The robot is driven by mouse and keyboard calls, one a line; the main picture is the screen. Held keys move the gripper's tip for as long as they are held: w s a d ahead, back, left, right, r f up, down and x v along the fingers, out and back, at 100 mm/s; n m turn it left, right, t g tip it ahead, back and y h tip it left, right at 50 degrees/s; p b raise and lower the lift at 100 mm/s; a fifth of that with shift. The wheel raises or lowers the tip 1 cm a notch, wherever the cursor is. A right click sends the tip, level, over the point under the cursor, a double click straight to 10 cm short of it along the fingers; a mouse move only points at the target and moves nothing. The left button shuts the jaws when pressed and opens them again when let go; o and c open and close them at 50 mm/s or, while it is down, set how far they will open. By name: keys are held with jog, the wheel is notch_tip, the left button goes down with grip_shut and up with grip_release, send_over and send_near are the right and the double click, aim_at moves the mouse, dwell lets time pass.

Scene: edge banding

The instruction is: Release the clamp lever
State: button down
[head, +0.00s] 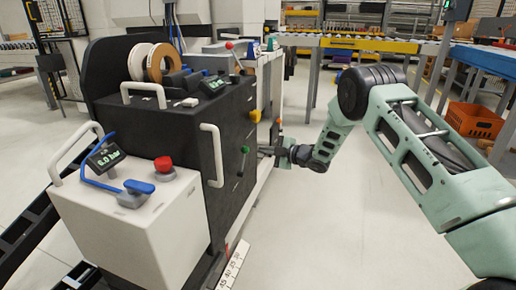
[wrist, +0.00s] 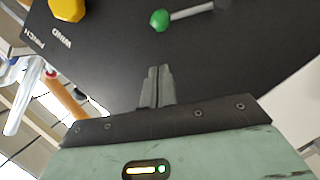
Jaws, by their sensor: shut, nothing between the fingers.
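A lever with a green ball knob (head: 244,150) is mounted on the side of the black machine (head: 190,135). In the wrist view this lever (wrist: 160,20) has a metal rod running right from its knob to a dark pivot. No label marks it as the clamp lever. My gripper (head: 262,151) is beside the machine's side panel. In the wrist view my gripper (wrist: 158,69) is shut and empty, its fingertips apart from the green knob.
A yellow knob (wrist: 66,8) is on the panel near the words PINCH and WIND. A white handle (head: 212,155) stands out from the machine's near corner. A white box (head: 130,215) with a red button (head: 163,164) is in front. Open floor lies right of the machine.

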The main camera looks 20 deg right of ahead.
jog(key=p+v, duration=0.1)
jog(key=v, duration=0.3)
jog(key=shift+s+d+r, duration=0.15)
jog(key=shift+s+d, duration=0.15)
